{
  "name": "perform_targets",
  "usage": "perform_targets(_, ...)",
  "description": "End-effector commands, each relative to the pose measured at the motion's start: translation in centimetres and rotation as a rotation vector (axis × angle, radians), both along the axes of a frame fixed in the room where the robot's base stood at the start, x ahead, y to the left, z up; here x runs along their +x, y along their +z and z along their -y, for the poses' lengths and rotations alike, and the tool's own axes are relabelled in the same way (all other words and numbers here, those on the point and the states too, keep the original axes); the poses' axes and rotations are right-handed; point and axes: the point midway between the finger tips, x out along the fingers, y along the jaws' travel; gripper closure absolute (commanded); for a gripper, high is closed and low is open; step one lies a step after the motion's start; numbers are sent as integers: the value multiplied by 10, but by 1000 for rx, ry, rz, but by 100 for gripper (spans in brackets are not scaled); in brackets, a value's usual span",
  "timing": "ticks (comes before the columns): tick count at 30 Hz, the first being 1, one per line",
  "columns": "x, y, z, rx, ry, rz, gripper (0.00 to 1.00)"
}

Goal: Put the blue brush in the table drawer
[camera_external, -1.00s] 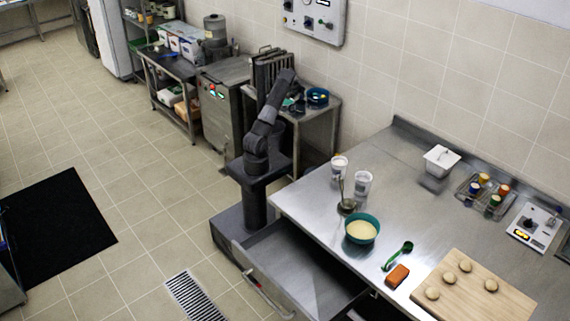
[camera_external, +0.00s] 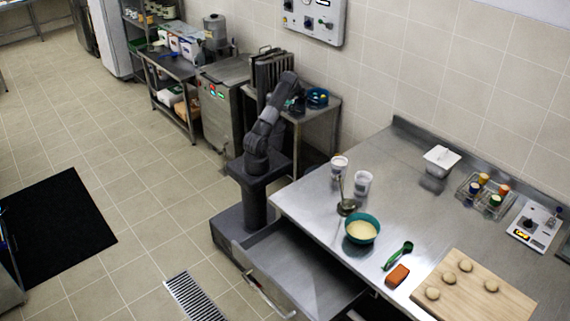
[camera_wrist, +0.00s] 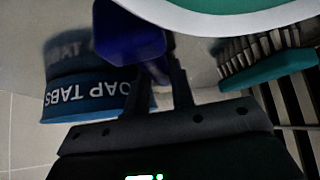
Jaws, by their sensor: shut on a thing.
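In the wrist view my gripper (camera_wrist: 160,75) is shut on a dark blue piece, the blue brush (camera_wrist: 128,38); its far part is cut off or in shadow. In the external view my gripper (camera_external: 296,103) is low over the small side table at the back, and the brush is too small to make out there. The table drawer (camera_external: 297,268) stands pulled out under the front left of the steel table (camera_external: 310,200). Its visible inside looks empty.
A blue soap tabs tub (camera_wrist: 85,98) is left of my fingers and a green brush (camera_wrist: 270,68) is at their right. A teal bowl (camera_external: 362,228) and cups stand on the steel table above the drawer.

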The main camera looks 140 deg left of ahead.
Motion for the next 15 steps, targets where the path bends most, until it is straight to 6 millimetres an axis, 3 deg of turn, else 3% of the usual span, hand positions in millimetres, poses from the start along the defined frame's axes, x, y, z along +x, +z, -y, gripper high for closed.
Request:
perform_targets(4, 0, 0, 0, 0, 0, 0, 100)
perform_targets(15, 0, 8, 0, 2, 0, -1, 100)
